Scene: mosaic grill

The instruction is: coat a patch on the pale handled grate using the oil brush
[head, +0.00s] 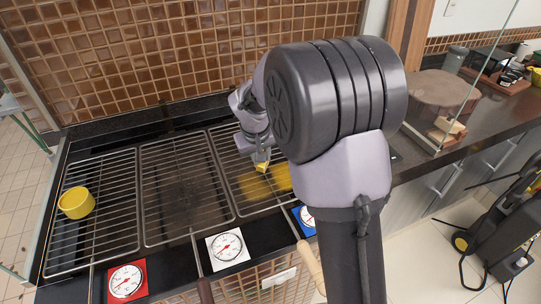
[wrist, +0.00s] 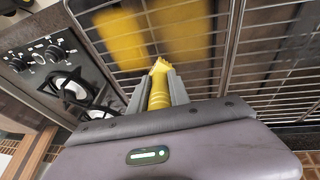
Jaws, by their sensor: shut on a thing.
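My gripper (head: 261,158) is shut on the yellow oil brush (wrist: 158,95), whose bristle end points away from the wrist between the two fingers. In the head view the brush (head: 261,167) is small and sits just over the right-hand grate (head: 232,165). That grate has a pale wooden handle (head: 310,263), partly hidden by my arm. Two yellow patches show on this grate, a left one (head: 250,188) and a right one (head: 282,177). In the wrist view they are the yellow areas (wrist: 120,40) beyond the bristles. I cannot tell whether the bristles touch the bars.
A yellow bowl (head: 76,202) stands on the left grate (head: 112,237). The middle grate (head: 160,165) is empty, with a brown handle (head: 205,291). Red (head: 127,281), white (head: 227,248) and blue (head: 304,220) dial plates line the front. A glass panel (head: 480,75) stands right.

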